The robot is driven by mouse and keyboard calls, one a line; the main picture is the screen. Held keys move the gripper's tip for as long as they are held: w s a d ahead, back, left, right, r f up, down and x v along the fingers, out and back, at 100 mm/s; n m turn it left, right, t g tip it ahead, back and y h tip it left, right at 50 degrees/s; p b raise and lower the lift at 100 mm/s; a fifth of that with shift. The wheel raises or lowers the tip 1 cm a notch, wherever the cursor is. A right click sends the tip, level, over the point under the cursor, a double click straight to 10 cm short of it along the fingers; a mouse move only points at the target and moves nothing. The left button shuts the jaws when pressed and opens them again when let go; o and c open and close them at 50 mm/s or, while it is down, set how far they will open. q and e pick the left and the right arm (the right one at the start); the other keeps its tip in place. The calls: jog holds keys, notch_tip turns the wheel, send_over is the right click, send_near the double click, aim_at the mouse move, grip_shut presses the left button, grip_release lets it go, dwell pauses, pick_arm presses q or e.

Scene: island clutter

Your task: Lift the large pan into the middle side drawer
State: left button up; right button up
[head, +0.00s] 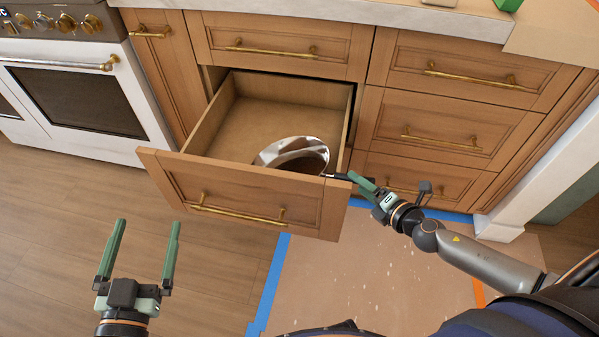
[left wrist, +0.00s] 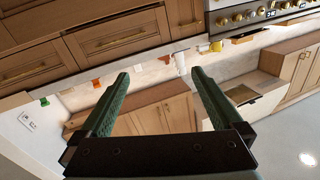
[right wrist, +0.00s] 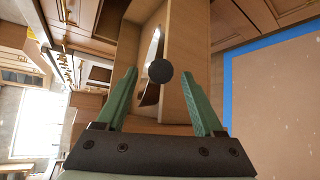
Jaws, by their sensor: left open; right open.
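The large pan (head: 292,150) is shiny metal and rests tilted inside the open drawer (head: 250,195), at its front right. Its dark handle (head: 338,177) points right over the drawer's side wall. My right gripper (head: 361,183) is open at the handle's end. In the right wrist view the handle's round end (right wrist: 159,71) shows between the open fingertips, with no finger visibly closed on it. My left gripper (head: 147,224) is open and empty, in front of the drawer's left part and apart from it. The pan's lower part is hidden by the drawer front.
A white oven (head: 80,100) stands at the left. Closed drawers (head: 452,135) with brass handles lie to the right. The countertop (head: 350,10) runs above. Brown floor covering edged with blue tape (head: 272,275) lies below. The drawer's rear floor (head: 255,115) is clear.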

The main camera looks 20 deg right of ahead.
aim_at(347, 178)
jog(key=shift+a+x, duration=0.1)
jog(key=shift+x, duration=1.1)
jog(key=shift+a+x, duration=0.15)
jog(key=shift+x, duration=1.05)
jog(key=shift+w, duration=0.2)
grip_shut()
pick_arm(q)
jog(key=shift+r+t, duration=0.5)
jog(key=shift+r, duration=0.45)
pick_arm(e)
jog(key=shift+w+r, duration=0.1)
jog(key=shift+r, duration=0.05)
